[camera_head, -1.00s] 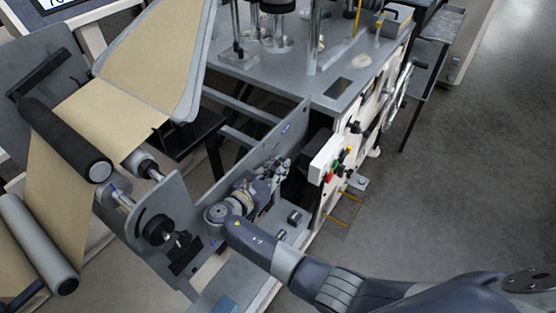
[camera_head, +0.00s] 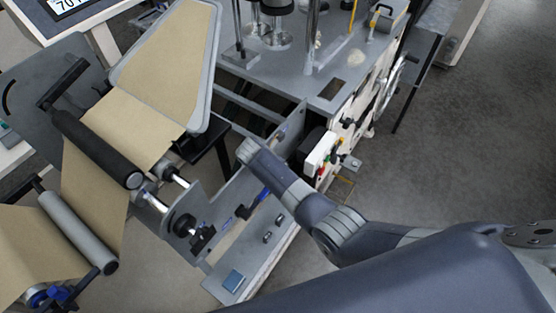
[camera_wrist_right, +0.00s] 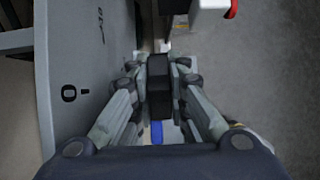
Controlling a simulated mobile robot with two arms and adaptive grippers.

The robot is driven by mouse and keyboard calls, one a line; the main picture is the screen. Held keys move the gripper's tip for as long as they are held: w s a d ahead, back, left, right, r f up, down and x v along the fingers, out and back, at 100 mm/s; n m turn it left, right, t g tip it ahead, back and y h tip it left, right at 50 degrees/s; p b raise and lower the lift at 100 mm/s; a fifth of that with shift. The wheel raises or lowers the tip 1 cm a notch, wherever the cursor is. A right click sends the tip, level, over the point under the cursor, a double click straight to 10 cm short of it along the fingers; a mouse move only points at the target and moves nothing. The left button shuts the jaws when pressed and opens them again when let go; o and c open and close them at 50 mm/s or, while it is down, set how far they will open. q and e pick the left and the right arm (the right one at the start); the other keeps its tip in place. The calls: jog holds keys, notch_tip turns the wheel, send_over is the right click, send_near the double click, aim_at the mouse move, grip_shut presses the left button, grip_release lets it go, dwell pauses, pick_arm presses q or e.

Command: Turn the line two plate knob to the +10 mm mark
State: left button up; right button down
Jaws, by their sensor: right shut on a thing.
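In the right wrist view my right gripper (camera_wrist_right: 158,100) is shut on a black, block-shaped knob (camera_wrist_right: 158,82), with a finger on each side. Another small mark higher on the plate is too small to read. No +10 mm mark is readable. In the head view my right wrist hides this gripper and the held knob, beside the long grey side plate. My left gripper is out of view.
A black round knob (camera_head: 181,223) sits on the near grey bracket. Rollers with brown paper (camera_head: 130,125) stand at left. A white box with coloured buttons (camera_head: 320,154) is close to my right forearm. Open floor (camera_head: 465,150) lies to the right.

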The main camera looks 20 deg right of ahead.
jog(key=shift+d+f+g+y, duration=0.1)
jog(key=shift+g+y, duration=0.7)
jog(key=shift+y, duration=0.3)
jog(key=shift+s, duration=0.1)
jog(key=c, duration=1.6)
grip_release()
jog(key=shift+f, duration=0.1)
jog(key=shift+o, duration=0.2)
jog(key=shift+r, duration=0.2)
jog(key=v, duration=1.1)
jog(key=shift+r, duration=0.3)
